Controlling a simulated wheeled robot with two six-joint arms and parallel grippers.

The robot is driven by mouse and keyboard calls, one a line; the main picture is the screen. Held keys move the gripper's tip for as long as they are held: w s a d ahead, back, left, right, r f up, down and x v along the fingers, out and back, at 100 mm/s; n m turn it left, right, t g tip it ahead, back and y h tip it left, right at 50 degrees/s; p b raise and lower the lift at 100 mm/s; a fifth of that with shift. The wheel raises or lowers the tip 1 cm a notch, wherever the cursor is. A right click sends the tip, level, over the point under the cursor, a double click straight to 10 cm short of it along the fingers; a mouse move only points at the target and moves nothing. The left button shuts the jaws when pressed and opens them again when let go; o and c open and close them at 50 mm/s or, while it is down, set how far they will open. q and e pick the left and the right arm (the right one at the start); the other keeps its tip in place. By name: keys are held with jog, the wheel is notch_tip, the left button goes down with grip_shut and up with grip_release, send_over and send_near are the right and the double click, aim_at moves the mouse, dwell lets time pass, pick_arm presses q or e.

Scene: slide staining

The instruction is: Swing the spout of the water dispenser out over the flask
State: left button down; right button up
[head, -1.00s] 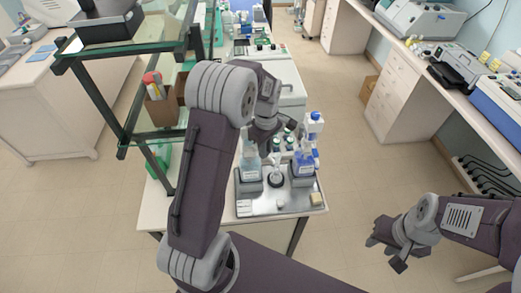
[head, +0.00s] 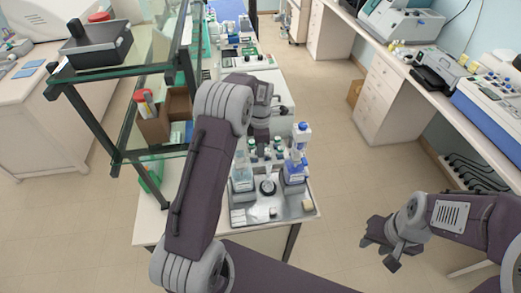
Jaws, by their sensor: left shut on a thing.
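Two bottle-like dispensers stand on the grey tray (head: 282,211): one with pale blue liquid (head: 242,178) on the left, one with a deep blue lower part and white top (head: 296,166) on the right. I cannot read which holds water. A small clear flask (head: 268,186) sits between them, near the tray's middle. My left gripper (head: 260,143) is above and behind the flask, between the dispenser tops. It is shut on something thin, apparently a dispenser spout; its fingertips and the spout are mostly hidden. My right gripper (head: 380,249) is open and empty, off the bench to the right.
A glass shelf rack with a green frame (head: 88,119) stands left of the tray, carrying a cardboard box (head: 154,128). Floor is clear between bench and right counter.

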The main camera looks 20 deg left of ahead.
pick_arm(q)
jog(key=shift+w+a+n, duration=0.1)
jog(key=shift+w+n, duration=0.05)
jog(key=shift+n, duration=0.25)
jog(key=c, duration=1.4)
grip_release()
jog(key=shift+o, duration=0.2)
jog(key=shift+w+r, duration=0.1)
jog(key=shift+r, duration=0.2)
notch_tip(320, 180, up, 8)
jog(key=b, duration=0.2)
jog(key=shift+r+b, duration=0.25)
jog(key=shift+b, duration=0.1)
